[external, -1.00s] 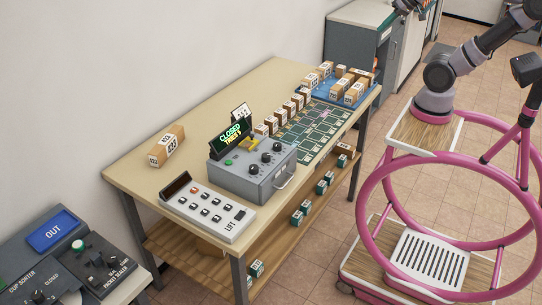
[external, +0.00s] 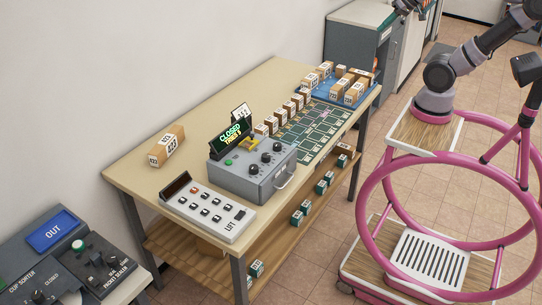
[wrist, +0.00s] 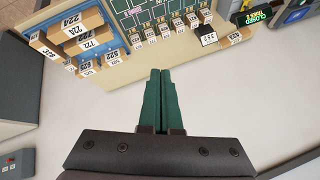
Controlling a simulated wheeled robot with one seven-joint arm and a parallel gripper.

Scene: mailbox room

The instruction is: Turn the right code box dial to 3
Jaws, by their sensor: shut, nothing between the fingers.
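The code box is a grey metal box (external: 240,182) on the wooden table, with a lit sign (external: 231,138) reading "CLOSED". Three black dials sit in a row on its sloped top, and the rightmost dial (external: 277,146) is nearest the green grid board. The dials' settings are too small to read. In the wrist view the lit sign (wrist: 256,17) is at the top right, with part of a grey box beside it; the dials cannot be made out. My gripper (wrist: 159,72) has its green fingers together and empty, away from the box.
The table (external: 142,171) also holds a white button panel (external: 208,210), a parcel (external: 167,146), a row of small boxes and a blue tray (external: 318,94) of parcels. A wall runs behind. A grey console (external: 75,265) stands at lower left.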

